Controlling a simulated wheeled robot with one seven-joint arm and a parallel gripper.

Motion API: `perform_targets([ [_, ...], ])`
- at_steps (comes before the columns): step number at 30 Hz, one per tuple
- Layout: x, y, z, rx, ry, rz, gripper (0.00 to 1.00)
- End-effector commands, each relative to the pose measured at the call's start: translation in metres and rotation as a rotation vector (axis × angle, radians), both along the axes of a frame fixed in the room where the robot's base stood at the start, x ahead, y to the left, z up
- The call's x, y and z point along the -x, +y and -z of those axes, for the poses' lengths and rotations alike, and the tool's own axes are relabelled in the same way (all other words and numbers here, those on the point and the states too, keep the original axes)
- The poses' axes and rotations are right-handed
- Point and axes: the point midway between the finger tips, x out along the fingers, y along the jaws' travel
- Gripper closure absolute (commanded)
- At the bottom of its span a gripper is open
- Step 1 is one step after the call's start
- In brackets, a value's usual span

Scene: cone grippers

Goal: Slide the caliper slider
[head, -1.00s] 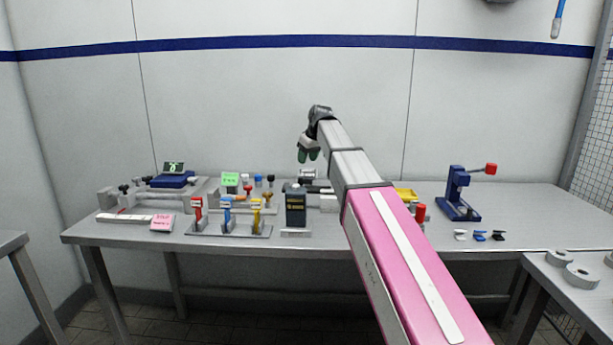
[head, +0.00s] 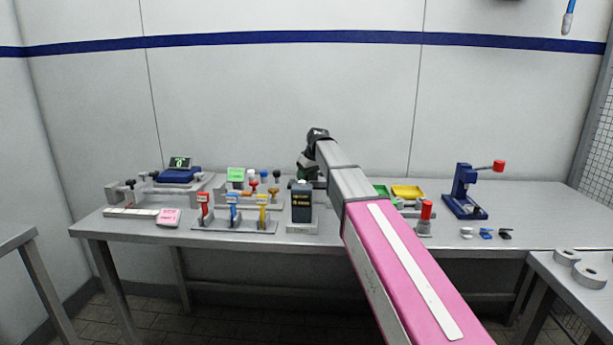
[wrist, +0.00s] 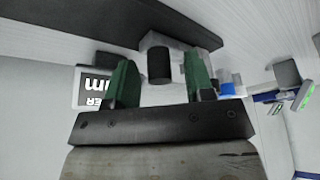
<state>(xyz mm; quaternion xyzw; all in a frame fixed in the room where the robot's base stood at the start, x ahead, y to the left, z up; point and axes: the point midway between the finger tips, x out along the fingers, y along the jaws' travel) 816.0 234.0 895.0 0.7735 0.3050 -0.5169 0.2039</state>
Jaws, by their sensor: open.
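In the wrist view, a long dark bar (wrist: 90,18) crosses the top, with a grey block carrying a black knob (wrist: 160,66) on it. This looks like the caliper slider. My gripper (wrist: 158,82) is open, with one green finger on each side of the knob. I cannot tell if either finger touches it. In the head view my gripper (head: 306,172) is low over the table behind a dark bottle-like block, and the caliper is mostly hidden there.
The dark bottle-like block (head: 302,203) stands just in front of my gripper. A rack of red, blue and yellow levers (head: 234,224) is to its left. A yellow tray (head: 408,191) and a blue press (head: 464,195) stand to the right. The table is clear at far right.

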Motion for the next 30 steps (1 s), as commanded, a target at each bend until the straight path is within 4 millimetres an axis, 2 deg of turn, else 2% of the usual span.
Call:
perform_targets([
  [5,0.0,0.0,0.0,0.0,0.0,0.0,0.51],
  [8,0.0,0.0,0.0,0.0,0.0,0.0,0.81],
  [9,0.0,0.0,0.0,0.0,0.0,0.0,0.94],
  [10,0.0,0.0,0.0,0.0,0.0,0.0,1.0],
  [17,0.001,-0.006,0.0,0.0,0.0,0.001,1.0],
  [25,0.002,-0.047,0.0,0.0,0.0,0.002,1.0],
  [30,0.002,-0.055,0.0,0.001,-0.001,0.0,1.0],
])
